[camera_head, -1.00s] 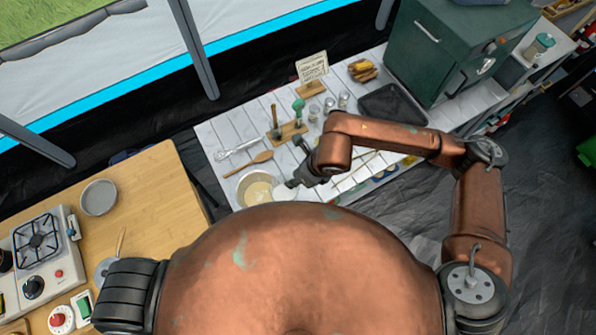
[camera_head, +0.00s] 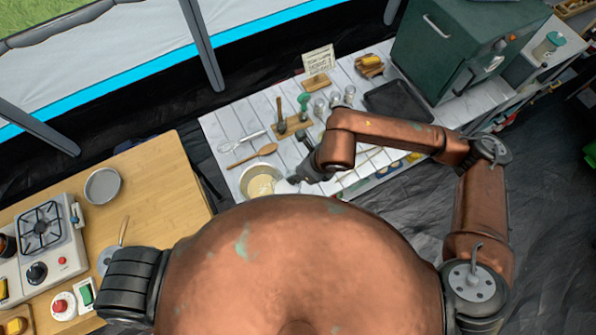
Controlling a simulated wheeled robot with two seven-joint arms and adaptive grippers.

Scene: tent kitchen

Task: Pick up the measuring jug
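A pale, whitish vessel (camera_head: 284,187), which looks like the measuring jug, stands on the white slatted table beside a bowl (camera_head: 262,181) of pale contents. Its lower part is hidden behind my body. My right gripper (camera_head: 297,178), dark and small in the picture, reaches down from the right at the vessel's right side. I cannot tell whether its fingers touch the vessel or how far apart they are. My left gripper is out of view.
A whisk (camera_head: 240,142), a wooden spoon (camera_head: 255,155) and a tool stand (camera_head: 292,125) lie beyond the bowl. A dark tray (camera_head: 398,103) and a green oven (camera_head: 465,45) are at right. A wooden table (camera_head: 150,195) with a stove (camera_head: 40,235) is at left.

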